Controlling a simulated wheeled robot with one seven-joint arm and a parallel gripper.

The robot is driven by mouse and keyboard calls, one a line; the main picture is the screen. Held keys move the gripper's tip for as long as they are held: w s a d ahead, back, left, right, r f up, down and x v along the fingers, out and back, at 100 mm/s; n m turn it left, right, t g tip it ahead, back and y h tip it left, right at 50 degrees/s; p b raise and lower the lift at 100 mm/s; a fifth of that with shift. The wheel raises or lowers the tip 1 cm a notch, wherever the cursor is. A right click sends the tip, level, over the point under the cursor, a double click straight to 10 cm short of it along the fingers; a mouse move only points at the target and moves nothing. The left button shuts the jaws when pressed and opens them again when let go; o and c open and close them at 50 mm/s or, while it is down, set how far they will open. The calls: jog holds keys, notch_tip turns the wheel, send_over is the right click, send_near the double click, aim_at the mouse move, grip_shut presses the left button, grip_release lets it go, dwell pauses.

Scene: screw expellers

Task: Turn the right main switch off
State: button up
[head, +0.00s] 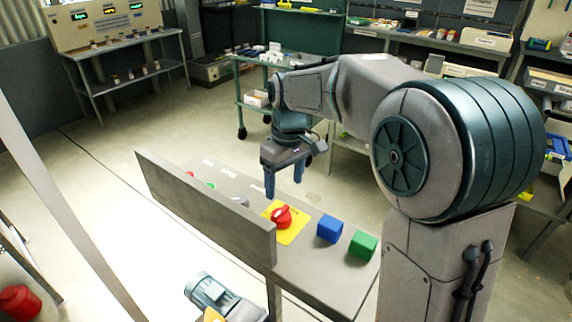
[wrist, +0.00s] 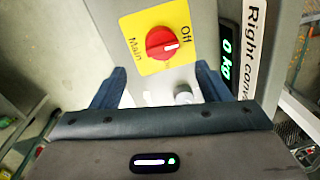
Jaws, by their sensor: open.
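The main switch is a red rotary knob (head: 282,217) on a yellow plate (head: 291,237), set on a grey slanted console. In the wrist view, the knob (wrist: 160,41) has a white mark pointing to the picture's right. The yellow plate (wrist: 150,66) reads "Main" on the left and "Off" at the upper right. A label beside it begins "Right conv" (wrist: 253,45). My gripper (head: 284,191) hangs above the console near the switch, with blue fingers apart and nothing between them. In the wrist view my gripper (wrist: 160,72) has its fingertips short of the knob, apart from it.
A blue block (head: 329,229) and a green block (head: 363,246) stand on the console, right of the switch. An upright grey board (head: 205,205) runs along its near side. A display reads "0 kg" (wrist: 227,60). A pale round part (wrist: 184,94) is partly hidden by my gripper.

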jog(key=shift+w+d+r, duration=0.1)
jog(key=shift+d+r, duration=0.05)
jog(key=shift+r, duration=2.15)
